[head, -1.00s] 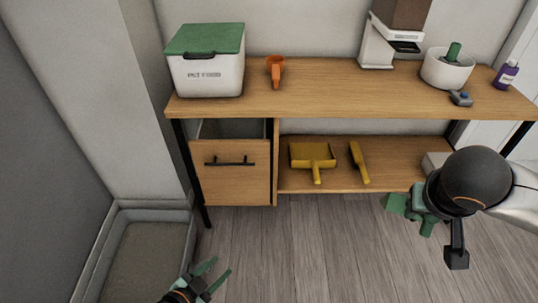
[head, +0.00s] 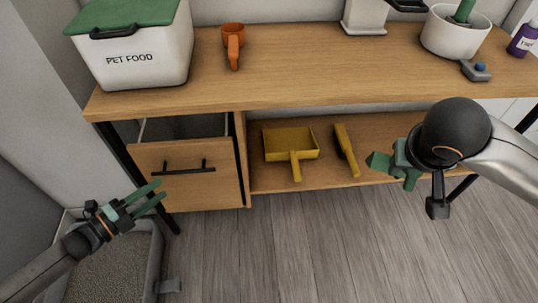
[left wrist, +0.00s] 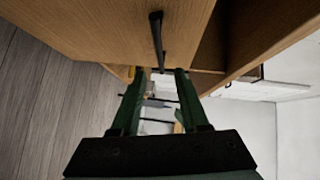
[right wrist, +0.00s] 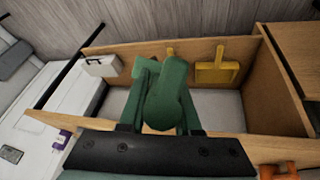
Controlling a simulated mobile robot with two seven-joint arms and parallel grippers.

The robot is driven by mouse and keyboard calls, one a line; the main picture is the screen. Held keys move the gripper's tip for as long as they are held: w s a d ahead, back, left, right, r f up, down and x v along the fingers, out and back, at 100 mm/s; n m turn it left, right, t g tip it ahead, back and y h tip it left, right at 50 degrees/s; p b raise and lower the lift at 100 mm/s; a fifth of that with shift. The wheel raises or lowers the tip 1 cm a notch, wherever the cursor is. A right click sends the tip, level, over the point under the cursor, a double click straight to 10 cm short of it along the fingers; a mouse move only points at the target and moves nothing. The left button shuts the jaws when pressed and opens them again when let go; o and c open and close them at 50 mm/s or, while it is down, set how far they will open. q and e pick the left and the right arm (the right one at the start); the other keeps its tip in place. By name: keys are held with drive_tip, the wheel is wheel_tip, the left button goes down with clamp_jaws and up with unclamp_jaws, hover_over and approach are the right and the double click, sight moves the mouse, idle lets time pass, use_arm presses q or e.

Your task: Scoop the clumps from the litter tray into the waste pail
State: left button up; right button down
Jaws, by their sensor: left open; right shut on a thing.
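The grey litter tray (head: 154,262) stands on the floor at lower left in the head view, filled with grey-brown litter; my left arm covers part of it, and I cannot make out clumps. My left gripper (head: 158,196) is open and empty, just below and left of the drawer's black handle (head: 184,171). In the left wrist view the handle (left wrist: 157,40) lies ahead of the spread fingers. I cannot identify a waste pail.
The wooden drawer (head: 150,190) is partly open. A yellow dustpan (head: 290,143) and yellow brush (head: 346,150) lie on the lower shelf. The middle floor is clear.

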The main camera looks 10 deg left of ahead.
sight(186, 172)
use_arm(q)
drive_tip(key=b+x, duration=0.3)
drive_tip(key=x, duration=0.7)
clamp_jaws()
idle(1.3)
